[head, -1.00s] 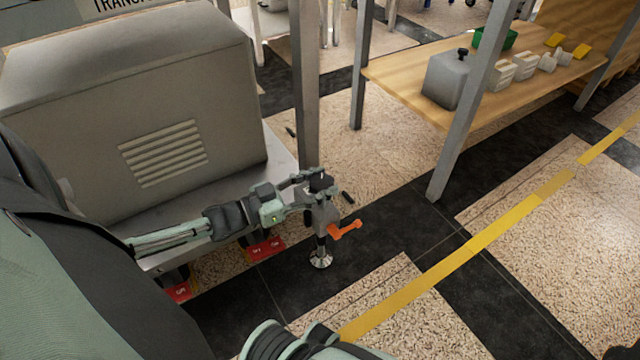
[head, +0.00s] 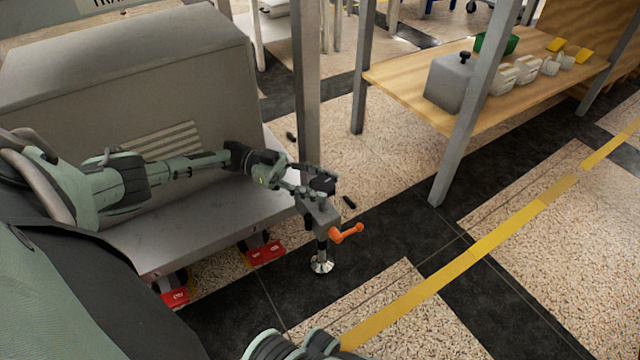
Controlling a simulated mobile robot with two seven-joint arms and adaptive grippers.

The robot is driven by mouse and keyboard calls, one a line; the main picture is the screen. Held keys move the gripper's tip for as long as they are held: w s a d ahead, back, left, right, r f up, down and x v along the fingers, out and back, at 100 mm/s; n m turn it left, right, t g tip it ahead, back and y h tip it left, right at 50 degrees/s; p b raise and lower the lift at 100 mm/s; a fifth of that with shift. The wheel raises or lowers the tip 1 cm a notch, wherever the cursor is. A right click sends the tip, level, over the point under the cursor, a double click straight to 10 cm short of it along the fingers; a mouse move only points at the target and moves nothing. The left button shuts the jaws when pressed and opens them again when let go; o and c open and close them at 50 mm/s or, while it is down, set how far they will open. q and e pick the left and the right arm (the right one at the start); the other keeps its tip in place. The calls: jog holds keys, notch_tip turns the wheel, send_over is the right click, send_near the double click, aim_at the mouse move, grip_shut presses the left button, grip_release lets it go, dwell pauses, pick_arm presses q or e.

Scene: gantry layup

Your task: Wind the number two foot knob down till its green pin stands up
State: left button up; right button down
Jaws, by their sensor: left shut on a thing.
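The foot (head: 318,215) stands at the front right corner of the grey machine's base, with a grey bracket, an orange lever (head: 347,233) and a bright round pad (head: 321,265) at floor level. A black knob (head: 318,184) is on top of it. My left gripper (head: 324,184) is shut on this knob, reaching from the left with its fingers on either side. The fingers partly cover the knob. I see no green pin and cannot read a number on this foot. Only part of my right arm shows at the bottom edge; its gripper is out of view.
Red labelled blocks (head: 265,252) sit under the machine base (head: 170,226). A grey post (head: 306,90) rises just behind the foot. A wooden bench (head: 410,84) with a grey box (head: 450,82) stands at right.

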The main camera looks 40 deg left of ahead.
pick_arm(q)
jog(key=shift+w+d+r+m+g, duration=0.1)
jog(key=shift+m+g, duration=0.5)
jog(key=shift+g, duration=0.4)
jog(key=shift+m+g, duration=0.4)
jog(key=shift+g, duration=0.2)
jog(key=o, duration=1.2)
jog(key=shift+c, duration=0.2)
jog(key=shift+n+t, duration=0.3)
jog(key=shift+t, duration=0.2)
